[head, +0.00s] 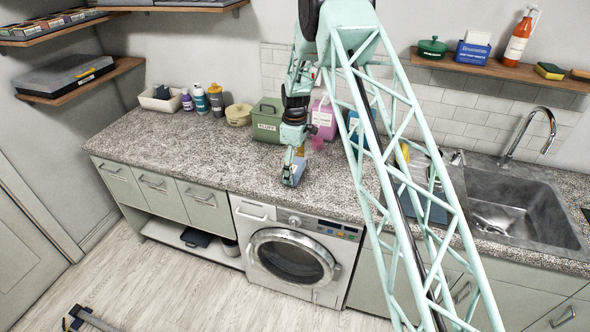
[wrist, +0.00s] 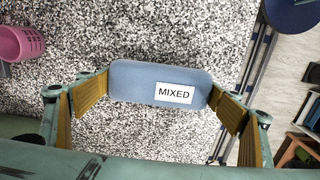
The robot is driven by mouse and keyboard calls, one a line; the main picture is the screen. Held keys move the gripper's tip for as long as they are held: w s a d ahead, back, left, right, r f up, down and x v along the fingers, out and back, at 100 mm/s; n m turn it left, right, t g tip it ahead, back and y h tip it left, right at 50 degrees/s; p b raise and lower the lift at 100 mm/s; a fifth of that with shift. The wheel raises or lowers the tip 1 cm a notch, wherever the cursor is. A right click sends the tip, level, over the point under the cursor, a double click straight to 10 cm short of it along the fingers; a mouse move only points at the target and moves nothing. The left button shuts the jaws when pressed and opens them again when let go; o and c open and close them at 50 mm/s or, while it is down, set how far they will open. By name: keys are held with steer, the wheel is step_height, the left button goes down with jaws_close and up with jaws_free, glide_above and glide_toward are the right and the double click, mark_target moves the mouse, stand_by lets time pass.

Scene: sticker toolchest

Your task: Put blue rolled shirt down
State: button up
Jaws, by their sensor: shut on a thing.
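The blue rolled shirt (wrist: 140,82) carries a white label reading MIXED. It lies between the two yellow finger pads of my gripper (wrist: 160,92) in the wrist view, and both pads meet its ends. In the head view my gripper (head: 294,172) is low over the speckled countertop (head: 200,157), near its front edge above the washing machine. The blue roll also shows there (head: 289,178). Whether the roll touches the counter or hangs just above it, I cannot tell.
A green bin (head: 267,121), a pink container (head: 323,118) and bottles stand along the back wall. A pink basket (wrist: 20,42) shows in the wrist view. The sink (head: 520,208) is at the right. The counter left of my gripper is clear.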

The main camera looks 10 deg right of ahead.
mark_target(295, 166)
steer(key=shift+f, duration=0.1)
steer(key=o, duration=0.9)
steer(key=shift+r, duration=0.2)
step_height(295, 166, up, 11)
steer(key=shift+r+b, duration=0.1)
steer(key=shift+b, duration=0.35)
steer(key=shift+r, duration=0.35)
stand_by(0.5)
